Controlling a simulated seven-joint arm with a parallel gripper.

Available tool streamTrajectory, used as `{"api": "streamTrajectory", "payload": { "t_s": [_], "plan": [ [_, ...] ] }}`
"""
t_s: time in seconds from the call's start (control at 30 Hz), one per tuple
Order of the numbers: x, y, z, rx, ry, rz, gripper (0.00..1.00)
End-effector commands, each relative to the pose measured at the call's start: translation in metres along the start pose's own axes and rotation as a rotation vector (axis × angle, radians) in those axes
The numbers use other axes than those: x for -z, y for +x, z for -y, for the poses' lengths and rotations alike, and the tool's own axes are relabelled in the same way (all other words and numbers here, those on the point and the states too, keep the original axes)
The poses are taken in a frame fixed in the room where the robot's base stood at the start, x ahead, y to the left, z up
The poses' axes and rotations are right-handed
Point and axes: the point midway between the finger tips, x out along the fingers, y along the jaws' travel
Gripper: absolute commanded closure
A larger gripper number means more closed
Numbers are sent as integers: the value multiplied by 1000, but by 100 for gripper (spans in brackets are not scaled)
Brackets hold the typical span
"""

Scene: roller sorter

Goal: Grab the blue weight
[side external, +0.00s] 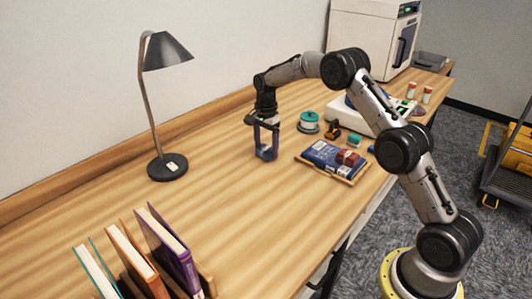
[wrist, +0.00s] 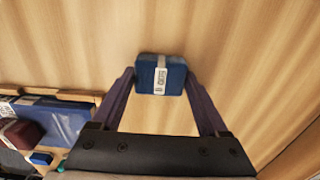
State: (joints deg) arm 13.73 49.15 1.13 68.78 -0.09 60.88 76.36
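The blue weight is a small blue block (wrist: 149,64) with a white label on its face. In the wrist view it sits between my two fingertips, and both its sides appear to meet them with no clear gap. My gripper (side external: 266,153) points down over the bare wood in the side view, with the blue block (side external: 264,152) low between its fingers. In the wrist view my gripper (wrist: 160,74) looks shut on the block. I cannot tell whether the block's underside is touching the table.
A wooden tray (side external: 348,181) with a blue packet (side external: 321,154) and a dark red block (side external: 347,158) lies to the right. Behind are a green spool (side external: 308,117) and a white device (side external: 345,115). A lamp (side external: 167,165) and books (side external: 170,250) stand left. Table around my gripper is clear.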

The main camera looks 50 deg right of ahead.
Motion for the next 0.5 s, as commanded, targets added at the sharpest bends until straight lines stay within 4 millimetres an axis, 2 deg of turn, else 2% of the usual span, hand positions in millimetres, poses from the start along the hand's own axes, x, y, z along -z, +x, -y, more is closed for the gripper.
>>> {"api": "streamTrajectory", "payload": {
  "t_s": [0.03,0.33,0.5],
  "plan": [
    [0,0,0,0,0,0,45],
    [0,0,0,0,0,0,99],
    [0,-2,1,4,0,-1,100]
  ]
}}
